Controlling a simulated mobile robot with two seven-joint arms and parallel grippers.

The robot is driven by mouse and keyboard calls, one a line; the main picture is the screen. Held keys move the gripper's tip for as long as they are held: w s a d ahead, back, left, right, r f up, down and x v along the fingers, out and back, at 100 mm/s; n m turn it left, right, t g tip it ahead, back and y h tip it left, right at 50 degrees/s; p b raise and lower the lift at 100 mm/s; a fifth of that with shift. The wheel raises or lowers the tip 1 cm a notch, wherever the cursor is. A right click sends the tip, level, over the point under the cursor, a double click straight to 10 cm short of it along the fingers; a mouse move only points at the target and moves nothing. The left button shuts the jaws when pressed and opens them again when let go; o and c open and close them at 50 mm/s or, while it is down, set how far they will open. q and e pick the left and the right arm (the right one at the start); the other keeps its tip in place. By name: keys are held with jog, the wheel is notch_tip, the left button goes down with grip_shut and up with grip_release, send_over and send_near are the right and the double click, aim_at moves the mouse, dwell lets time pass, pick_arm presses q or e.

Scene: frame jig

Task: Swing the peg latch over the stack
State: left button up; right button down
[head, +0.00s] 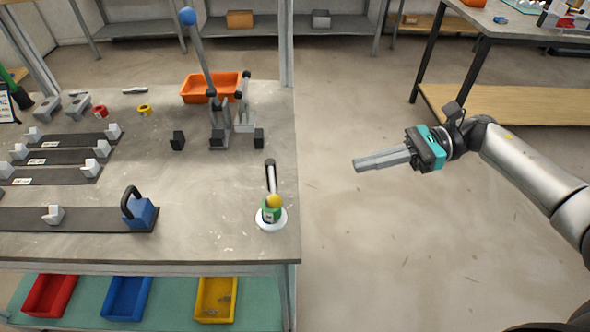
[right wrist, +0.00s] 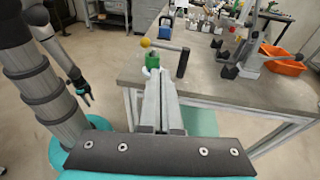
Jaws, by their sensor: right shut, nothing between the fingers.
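The peg latch stands near the table's front right corner. It has a round white base (head: 271,221), a green body (head: 267,211), a yellow ball (head: 274,201) and a bar with a black grip (head: 270,168) pointing toward the back. In the right wrist view the yellow ball (right wrist: 145,42) and black grip (right wrist: 183,62) show beyond my fingertips. I cannot make out separate pieces of a stack under the bar. My right gripper (head: 357,165) is shut and empty, off the table's right edge, apart from the latch. A dark gripper, seemingly my left (right wrist: 86,98), shows small at left in the right wrist view.
A blue block with a black handle (head: 139,211) sits left of the latch. The table's right edge (head: 297,170) lies between latch and gripper. The floor at right is clear.

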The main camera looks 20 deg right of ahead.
jog(key=p, duration=0.2)
send_near(273, 183)
jog(key=x, duration=0.5)
jog(key=shift+s+a+f, duration=0.15)
jog(key=shift+s+f, duration=0.05)
jog(key=shift+s, duration=0.2)
jog(key=shift+a+f, duration=0.15)
jog(key=shift+a, duration=0.35)
jog(key=shift+w+a, duration=0.1)
jog(key=shift+f, duration=0.1)
